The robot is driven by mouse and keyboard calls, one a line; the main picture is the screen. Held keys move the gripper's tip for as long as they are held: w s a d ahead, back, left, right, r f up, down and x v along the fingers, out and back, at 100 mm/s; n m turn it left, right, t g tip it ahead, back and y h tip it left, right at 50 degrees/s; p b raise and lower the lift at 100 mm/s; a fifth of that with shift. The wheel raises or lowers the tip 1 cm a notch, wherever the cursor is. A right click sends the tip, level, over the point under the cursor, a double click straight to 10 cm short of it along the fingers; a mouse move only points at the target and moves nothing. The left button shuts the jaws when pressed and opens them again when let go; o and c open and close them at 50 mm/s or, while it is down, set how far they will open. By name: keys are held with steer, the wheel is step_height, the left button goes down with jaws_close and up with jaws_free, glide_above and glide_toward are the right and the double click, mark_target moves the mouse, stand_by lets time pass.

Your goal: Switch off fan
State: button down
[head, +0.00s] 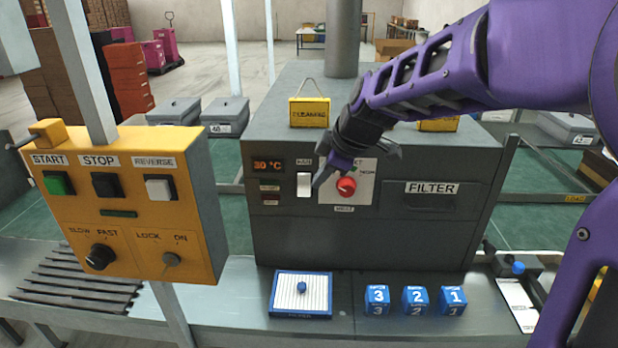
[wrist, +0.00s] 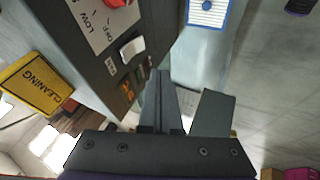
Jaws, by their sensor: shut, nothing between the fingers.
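A grey machine box (head: 270,225) stands on the line, with controls on its front. A white rocker switch (head: 304,184) sits there under a small label that I cannot read surely. Right of it, a red knob (head: 346,187) sits on a white plate. In the wrist view the plate reads LOW and OFF, and the white switch (wrist: 133,48) and red knob (wrist: 118,3) also show. My gripper (head: 322,181) is shut and empty, close before the panel between switch and knob; contact is unclear.
An orange control box (head: 130,225) with START, STOP and REVERSE buttons stands at the left. A blue-framed filter (head: 301,294) and blue numbered cubes (head: 415,300) lie on the ledge below. A yellow CLEANING sign (head: 309,112) is on the grey box.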

mark_target(302, 188)
steer(key=w+a+f+b, duration=0.1)
steer(key=w+a+f, duration=0.2)
steer(key=w+f, duration=0.5)
stand_by(0.4)
steer(key=shift+w+d+f+t+b, duration=0.1)
steer(key=shift+f+t+b, duration=0.35)
steer(key=shift+b, duration=0.75)
steer(key=shift+w+r, duration=0.1)
steer(key=shift+r, duration=0.25)
steer(key=shift+r+p, duration=0.1)
steer(key=shift+p, duration=0.2)
steer(key=shift+r+p, duration=0.55)
steer(key=shift+r, duration=0.25)
